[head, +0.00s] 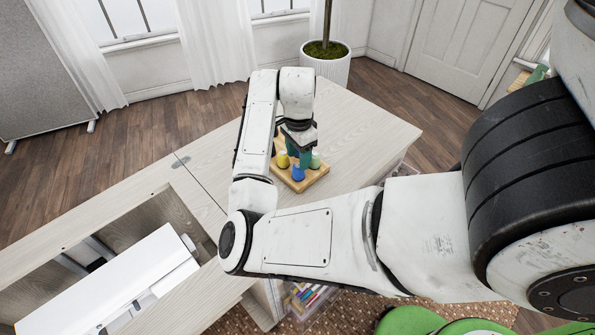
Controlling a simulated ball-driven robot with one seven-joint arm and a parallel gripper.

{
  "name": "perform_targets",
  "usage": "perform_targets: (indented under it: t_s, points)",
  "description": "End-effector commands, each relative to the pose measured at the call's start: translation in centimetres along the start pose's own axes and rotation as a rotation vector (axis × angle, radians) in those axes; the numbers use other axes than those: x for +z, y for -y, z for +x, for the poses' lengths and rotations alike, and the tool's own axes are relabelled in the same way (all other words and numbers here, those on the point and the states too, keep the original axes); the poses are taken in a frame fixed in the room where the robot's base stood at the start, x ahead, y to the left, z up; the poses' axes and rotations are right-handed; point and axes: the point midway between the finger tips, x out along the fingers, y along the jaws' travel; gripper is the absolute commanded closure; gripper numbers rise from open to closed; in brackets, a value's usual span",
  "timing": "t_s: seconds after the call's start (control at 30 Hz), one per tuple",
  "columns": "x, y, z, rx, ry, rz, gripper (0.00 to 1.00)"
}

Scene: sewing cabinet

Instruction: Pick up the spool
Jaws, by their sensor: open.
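Several small coloured spools stand on a square wooden board on the cabinet top. A yellow spool (283,160) is at the left, a blue spool (298,173) at the front and a pale green spool (315,160) at the right. A darker teal part shows between them, partly covered. My gripper (299,152) is over the board, pointing down among the spools. It is open. My wrist hides the fingertips in part, and I cannot tell whether they touch a spool.
The wooden board (312,178) rests on the pale cabinet top (370,135). The top is clear to the right and behind. An open well holding a white machine (120,290) is at lower left. A potted plant (326,65) stands behind the cabinet. A green seat (440,322) is at bottom right.

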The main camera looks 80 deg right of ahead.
Motion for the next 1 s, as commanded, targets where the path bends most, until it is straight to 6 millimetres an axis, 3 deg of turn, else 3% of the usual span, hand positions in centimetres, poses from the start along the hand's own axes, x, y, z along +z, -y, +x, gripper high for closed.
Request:
perform_targets:
  t_s: [0.3, 0.63, 1.0]
  points:
    - [0.3, -0.3, 4.2, 0.002, 0.000, -0.003, 0.47]
    - [0.3, -0.3, 5.0, 0.000, 0.000, -0.002, 0.47]
    - [0.3, -0.3, 4.9, 0.000, 0.000, -0.002, 0.82]
